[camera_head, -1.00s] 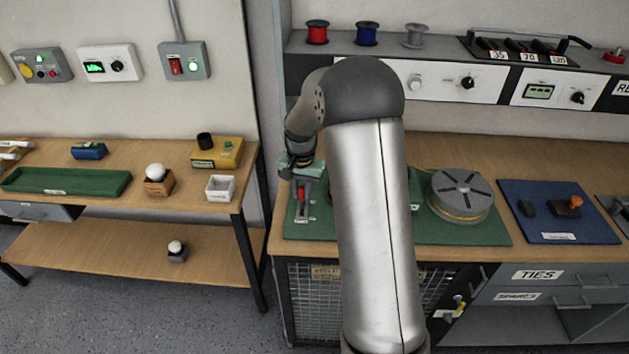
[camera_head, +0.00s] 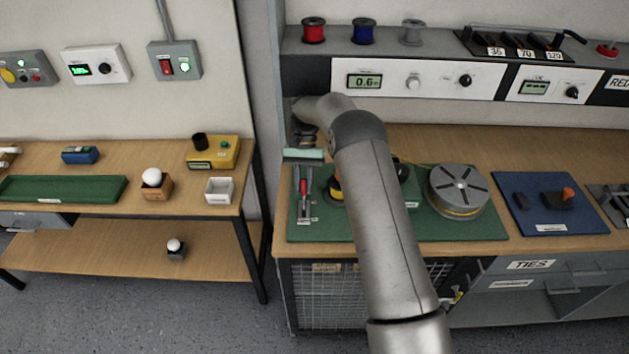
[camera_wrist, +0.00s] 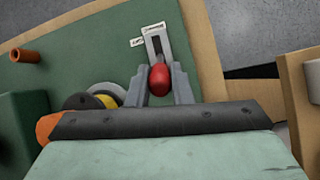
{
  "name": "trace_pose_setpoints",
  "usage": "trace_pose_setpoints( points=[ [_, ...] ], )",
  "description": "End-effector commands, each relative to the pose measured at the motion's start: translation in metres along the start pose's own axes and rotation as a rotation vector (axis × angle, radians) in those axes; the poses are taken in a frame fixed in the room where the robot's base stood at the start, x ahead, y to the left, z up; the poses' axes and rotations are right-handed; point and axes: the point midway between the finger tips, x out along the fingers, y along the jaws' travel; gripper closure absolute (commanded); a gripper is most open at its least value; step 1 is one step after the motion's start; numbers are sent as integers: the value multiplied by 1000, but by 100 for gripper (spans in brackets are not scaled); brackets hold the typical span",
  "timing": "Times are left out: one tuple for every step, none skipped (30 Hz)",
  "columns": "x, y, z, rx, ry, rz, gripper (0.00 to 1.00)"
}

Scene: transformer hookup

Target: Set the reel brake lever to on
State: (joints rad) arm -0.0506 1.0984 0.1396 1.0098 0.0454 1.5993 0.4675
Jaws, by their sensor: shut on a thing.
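The reel brake lever has a red knob (camera_wrist: 159,79) and stands in a slotted light plate (camera_wrist: 155,42) on the green board. In the wrist view my gripper (camera_wrist: 160,84) has its two grey fingers closed on either side of the knob. In the head view my gripper (camera_head: 303,172) is at the left end of the board, over the lever (camera_head: 304,188). Small white labels sit beside the slot, too small to read. The lever's lower part is partly hidden by the knob in the wrist view. The cable reel (camera_head: 460,190) sits on the same board to the right.
A yellow-and-black part (camera_head: 335,188) stands close to the right of the lever, partly behind my arm. A blue mat (camera_head: 555,225) lies right of the board. A gap separates this bench from the left table (camera_head: 120,215). Instrument panels (camera_head: 430,80) line the wall behind.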

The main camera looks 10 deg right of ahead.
Motion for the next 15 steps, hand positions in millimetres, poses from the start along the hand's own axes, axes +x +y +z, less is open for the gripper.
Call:
trace_pose_setpoints(
  points=[
    [-1, -1, 0, -1, -1, 1, 100],
    [-1, -1, 0, -2, -3, 1, 100],
    [-1, -2, 0, -2, -4, 2, 100],
    [-1, -2, 0, -2, -4, 2, 100],
    [-1, -2, 0, -2, -4, 2, 100],
    [-1, -2, 0, -2, -4, 2, 100],
    [-1, -1, 0, -2, -4, 2, 100],
    [-1, -1, 0, -2, -4, 2, 100],
    [-1, -1, 0, -2, -4, 2, 100],
    [-1, -1, 0, -2, -4, 2, 100],
    [-1, -1, 0, -2, -4, 2, 100],
    [-1, -1, 0, -2, -3, 1, 78],
    [-1, -1, 0, -2, -3, 1, 69],
    [-1, -1, 0, -2, -3, 1, 61],
    [0, -1, 0, -2, -4, 2, 59]
  ],
)
